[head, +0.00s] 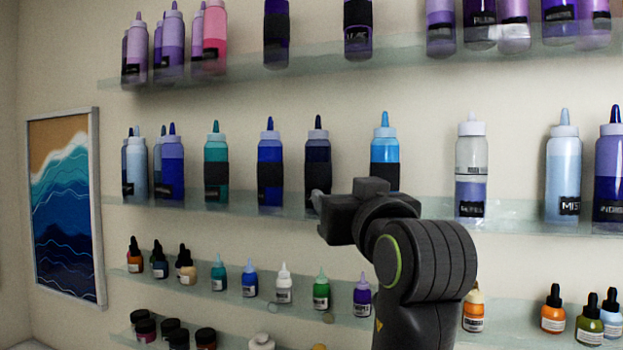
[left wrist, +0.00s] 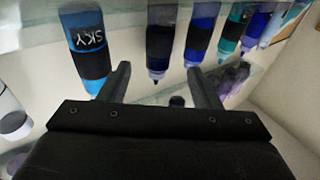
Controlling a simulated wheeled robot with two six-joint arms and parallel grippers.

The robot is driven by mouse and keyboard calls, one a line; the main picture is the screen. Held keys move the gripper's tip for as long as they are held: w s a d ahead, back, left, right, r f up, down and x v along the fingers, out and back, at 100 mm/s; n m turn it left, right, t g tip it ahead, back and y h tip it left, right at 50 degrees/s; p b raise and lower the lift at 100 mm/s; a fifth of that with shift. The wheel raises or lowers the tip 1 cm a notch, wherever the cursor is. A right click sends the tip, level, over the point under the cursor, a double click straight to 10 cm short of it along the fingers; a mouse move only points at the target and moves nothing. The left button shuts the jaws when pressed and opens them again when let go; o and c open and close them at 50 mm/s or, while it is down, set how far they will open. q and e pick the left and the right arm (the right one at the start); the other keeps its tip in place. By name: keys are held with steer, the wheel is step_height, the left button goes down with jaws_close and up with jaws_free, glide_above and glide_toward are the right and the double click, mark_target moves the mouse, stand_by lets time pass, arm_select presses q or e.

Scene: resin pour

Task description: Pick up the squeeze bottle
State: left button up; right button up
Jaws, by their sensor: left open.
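Several squeeze bottles stand upright on the middle glass shelf, and the frames do not single one out. My left gripper (head: 322,207) is just in front of that shelf, below and beside a dark navy bottle with a black band (head: 317,150). In the left wrist view the picture is upside down. There the open, empty fingers (left wrist: 158,70) point at the navy bottle (left wrist: 160,42), with a blue bottle (left wrist: 201,30) beside it. The light-blue SKY bottle (left wrist: 90,45) is outside the fingers at left; my arm hides its base in the head view (head: 385,150). My right gripper is not in view.
The middle shelf (head: 430,208) also holds a teal bottle (head: 216,160) and a half-clear bottle (head: 471,165). An upper shelf (head: 400,57) holds purple bottles. Lower shelves hold small dropper bottles (head: 321,290) and jars (head: 206,337). A framed wave picture (head: 65,200) hangs at left.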

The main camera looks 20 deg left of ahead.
mark_target(322, 178)
arm_select(q)
steer(key=p+x, duration=0.1)
steer(key=x, duration=0.2)
steer(key=p+x, duration=0.2)
steer(key=x, duration=0.1)
steer(key=r+p+x, duration=0.1)
steer(key=p+x, duration=0.1)
steer(key=x, duration=0.1)
steer(key=shift+s, duration=0.15)
steer(key=shift+w+a+p, duration=0.35)
steer(key=shift+w+p, duration=0.1)
steer(key=shift+w, duration=0.1)
steer(key=shift+w+r+p, duration=0.1)
steer(key=shift+w+p, duration=0.1)
steer(key=shift+p, duration=0.1)
steer(key=p+x, duration=0.3)
steer(key=x, duration=0.1)
steer(key=shift+w+a+p, duration=0.25)
steer(key=shift+w+p, duration=0.1)
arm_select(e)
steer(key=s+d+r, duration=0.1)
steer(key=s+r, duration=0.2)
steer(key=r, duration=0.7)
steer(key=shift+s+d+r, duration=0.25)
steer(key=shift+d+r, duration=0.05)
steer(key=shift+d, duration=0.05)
